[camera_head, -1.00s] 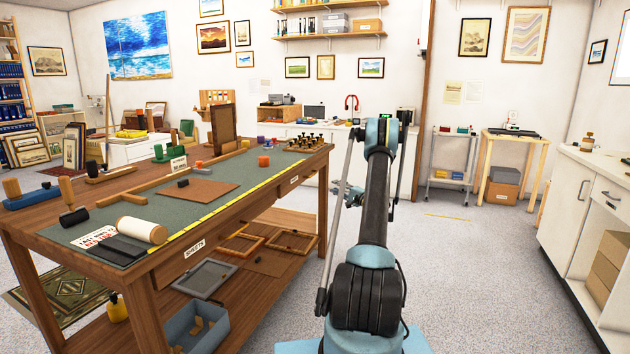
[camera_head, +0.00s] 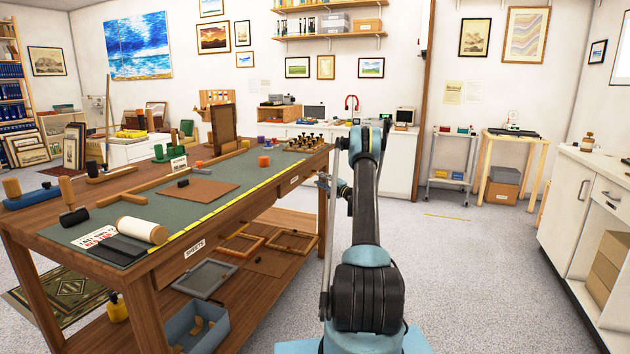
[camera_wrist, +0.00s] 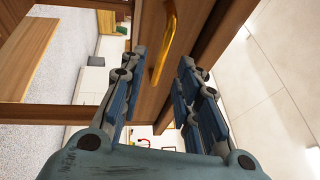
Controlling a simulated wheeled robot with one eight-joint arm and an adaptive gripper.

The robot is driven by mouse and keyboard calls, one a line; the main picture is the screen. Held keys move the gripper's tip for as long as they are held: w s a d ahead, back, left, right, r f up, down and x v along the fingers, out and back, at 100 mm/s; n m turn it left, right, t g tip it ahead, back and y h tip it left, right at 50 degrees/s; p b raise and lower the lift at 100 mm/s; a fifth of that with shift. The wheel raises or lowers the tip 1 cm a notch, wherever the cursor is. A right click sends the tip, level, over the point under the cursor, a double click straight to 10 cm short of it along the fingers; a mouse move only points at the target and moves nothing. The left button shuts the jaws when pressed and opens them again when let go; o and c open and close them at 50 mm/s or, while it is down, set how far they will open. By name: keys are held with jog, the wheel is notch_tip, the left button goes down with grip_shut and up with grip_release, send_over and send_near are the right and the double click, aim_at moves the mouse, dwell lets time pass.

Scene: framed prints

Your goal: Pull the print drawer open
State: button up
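The wooden workbench (camera_head: 165,268) has a small white label (camera_head: 294,180) on its front edge near the far right end; its text is too small to read. In the wrist view, a wooden drawer front (camera_wrist: 195,20) carries a curved brass handle (camera_wrist: 169,38). The drawer looks shut. My gripper (camera_wrist: 163,58) is open, its two fingers apart on either side of the handle's lower part as seen there. I cannot tell whether either finger touches it. In the head view, my gripper (camera_head: 325,183) is small beside the bench's right end, partly hidden by my arm.
A second label reading SHEETS (camera_head: 195,247) is on the bench's near front edge. The lower shelf holds frames (camera_head: 240,245) and a blue-grey bin (camera_head: 196,326). A white cabinet (camera_head: 578,205) stands at right. The grey floor between is clear.

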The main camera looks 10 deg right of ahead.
jog(key=shift+x, duration=2.45)
jog(key=shift+c, duration=0.6)
grip_shut()
